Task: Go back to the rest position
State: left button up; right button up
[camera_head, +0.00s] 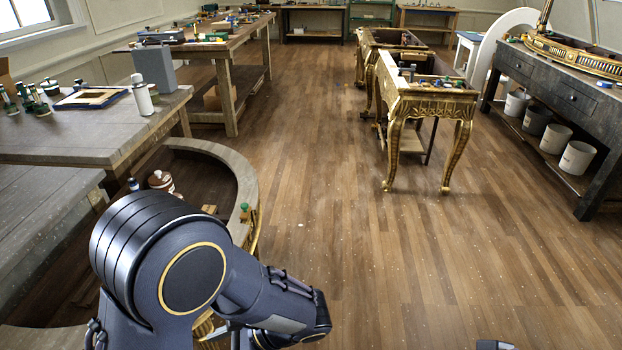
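My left arm comes in from the lower left, over the curved gilt console. It is bent, with a thick dark shoulder joint and a forearm pointing right along the bottom edge. My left gripper's fingers do not show. A small dark and grey piece at the bottom edge, right of centre, may be part of my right arm. My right gripper does not show. I see nothing held.
The curved console (242,175) stands close at the left, partly hidden by my arm. A gilt table (428,100) stands ahead right; a dark bench (560,95) is farther right. The middle wooden floor (330,200) is clear.

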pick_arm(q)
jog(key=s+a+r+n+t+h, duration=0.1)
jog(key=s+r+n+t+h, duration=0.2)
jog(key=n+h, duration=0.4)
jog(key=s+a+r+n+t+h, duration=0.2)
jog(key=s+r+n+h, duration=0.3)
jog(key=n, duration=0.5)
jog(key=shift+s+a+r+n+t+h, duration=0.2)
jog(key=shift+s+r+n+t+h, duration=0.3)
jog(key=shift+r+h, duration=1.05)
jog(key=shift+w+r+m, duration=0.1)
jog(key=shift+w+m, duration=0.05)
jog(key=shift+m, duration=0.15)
